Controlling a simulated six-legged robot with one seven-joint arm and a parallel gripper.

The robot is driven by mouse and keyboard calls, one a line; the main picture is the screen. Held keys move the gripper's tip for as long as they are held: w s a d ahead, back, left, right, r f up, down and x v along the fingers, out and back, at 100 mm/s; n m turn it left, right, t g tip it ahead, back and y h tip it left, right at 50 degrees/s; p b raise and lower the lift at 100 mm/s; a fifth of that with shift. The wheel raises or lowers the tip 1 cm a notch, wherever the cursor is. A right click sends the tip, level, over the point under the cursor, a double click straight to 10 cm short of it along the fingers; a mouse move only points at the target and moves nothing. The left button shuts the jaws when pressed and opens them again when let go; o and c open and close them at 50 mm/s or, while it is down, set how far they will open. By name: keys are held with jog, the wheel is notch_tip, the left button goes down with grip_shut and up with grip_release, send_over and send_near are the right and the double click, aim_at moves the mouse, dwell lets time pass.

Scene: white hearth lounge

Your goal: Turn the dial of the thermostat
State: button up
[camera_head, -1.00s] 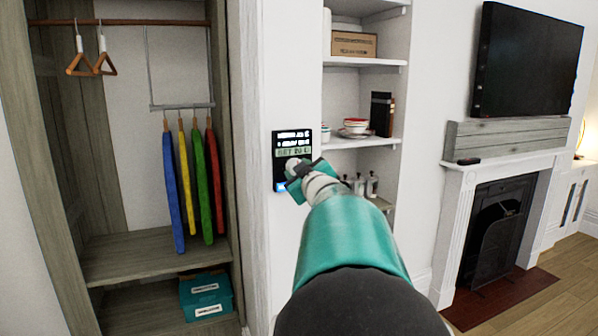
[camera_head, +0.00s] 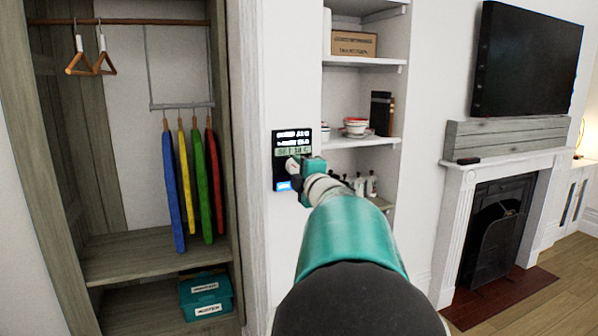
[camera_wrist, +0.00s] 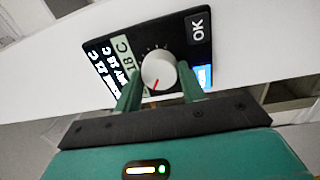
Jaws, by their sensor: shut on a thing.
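The thermostat (camera_head: 281,178) is a black panel on the narrow white wall between the wardrobe and the shelves. In the wrist view the thermostat (camera_wrist: 113,86) appears turned on its side, with lit text, a pale strip reading "18 C" and an "OK" field. Its dial (camera_wrist: 159,70) is a round white knob with a red pointer mark. My gripper (camera_wrist: 160,92) has its two green fingers on either side of the dial, shut on it. In the head view my gripper (camera_head: 302,168) is at the panel and partly hides the dial.
An open wardrobe (camera_head: 150,262) with coloured garments (camera_head: 204,185) stands to the left. Shelves (camera_head: 365,62) with bowls and boxes are just right of the thermostat. A fireplace (camera_head: 497,228) and television (camera_head: 527,60) are further right.

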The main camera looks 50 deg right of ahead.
jog(key=shift+n, duration=1.8)
jog(key=o, duration=1)
jog(key=shift+s, duration=0.15)
jog(key=v, duration=1.3)
jog(key=shift+s+a+f, duration=0.1)
jog(key=shift+s+a, duration=0.05)
jog(key=shift+s, duration=0.15)
